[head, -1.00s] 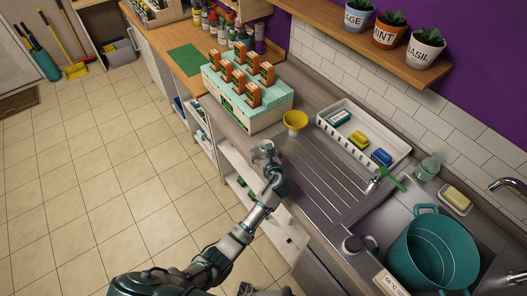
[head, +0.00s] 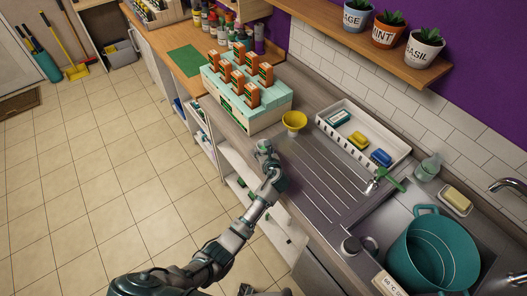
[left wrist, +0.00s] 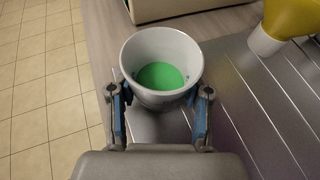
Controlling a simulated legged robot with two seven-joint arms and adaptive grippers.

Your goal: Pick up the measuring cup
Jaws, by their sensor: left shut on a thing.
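The measuring cup (left wrist: 160,65) is a pale grey-white round cup with bright green inside, seen from above in the left wrist view. In the head view the cup (head: 264,146) is small and at the front edge of the counter, left of the yellow funnel. My left gripper (left wrist: 160,97) is shut on the cup, with one blue-padded finger at each side. The gripper also shows in the head view (head: 266,157). The cup's underside is hidden, so I cannot tell whether it touches the counter. My right gripper is not clearly in view.
A yellow funnel (head: 294,121) stands close to the right of the cup. Behind it is a teal-and-white box rack (head: 262,113) with several orange boxes. The ribbed steel drainboard (head: 318,178) is mostly clear. A white tray (head: 395,153) and teal pot (head: 433,254) lie farther right.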

